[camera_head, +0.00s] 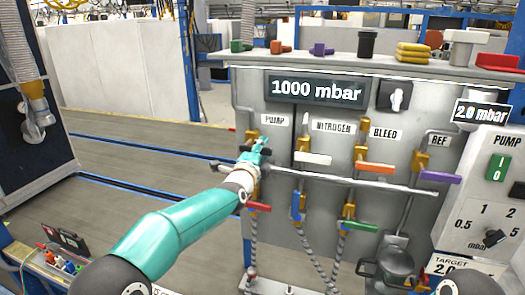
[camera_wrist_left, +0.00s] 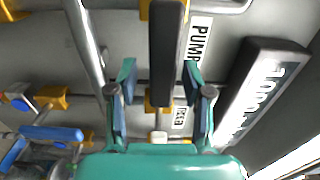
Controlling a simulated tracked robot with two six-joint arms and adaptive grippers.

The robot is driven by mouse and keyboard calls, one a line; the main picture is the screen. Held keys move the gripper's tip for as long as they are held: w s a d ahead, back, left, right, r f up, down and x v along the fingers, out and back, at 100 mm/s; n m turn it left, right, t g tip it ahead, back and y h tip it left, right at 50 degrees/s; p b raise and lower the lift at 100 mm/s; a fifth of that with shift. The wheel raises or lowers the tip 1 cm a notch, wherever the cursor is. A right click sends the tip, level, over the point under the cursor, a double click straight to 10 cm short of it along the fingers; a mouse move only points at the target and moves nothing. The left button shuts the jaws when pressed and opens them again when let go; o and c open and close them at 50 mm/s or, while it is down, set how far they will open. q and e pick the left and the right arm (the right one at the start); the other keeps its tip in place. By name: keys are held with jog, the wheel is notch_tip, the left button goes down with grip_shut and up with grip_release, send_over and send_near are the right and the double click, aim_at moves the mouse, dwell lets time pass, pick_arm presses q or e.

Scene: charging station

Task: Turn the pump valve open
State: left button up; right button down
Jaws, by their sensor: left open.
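The pump valve sits below the PUMP label (camera_head: 274,119) on the grey panel. In the head view my left gripper (camera_head: 257,150) covers most of it, and only part of its yellow fitting (camera_head: 252,134) shows. In the left wrist view a dark, straight valve handle (camera_wrist_left: 166,50) runs up the middle, near the PUMP label (camera_wrist_left: 199,38). The open fingers of my left gripper (camera_wrist_left: 159,84) stand on either side of this handle, with visible gaps. My right gripper is not in view.
Close by are a white nitrogen handle (camera_head: 313,158), an orange bleed handle (camera_head: 375,168) and a purple REF handle (camera_head: 440,177). A grey horizontal pipe (camera_head: 345,181) crosses below them. Red (camera_head: 258,207), blue (camera_head: 296,207) and green (camera_head: 358,226) handles sit lower. The floor left is mostly clear.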

pick_arm(q)
grip_shut()
jog(key=shift+a+f, duration=0.1)
jog(key=shift+a, duration=0.1)
dwell(0.3)
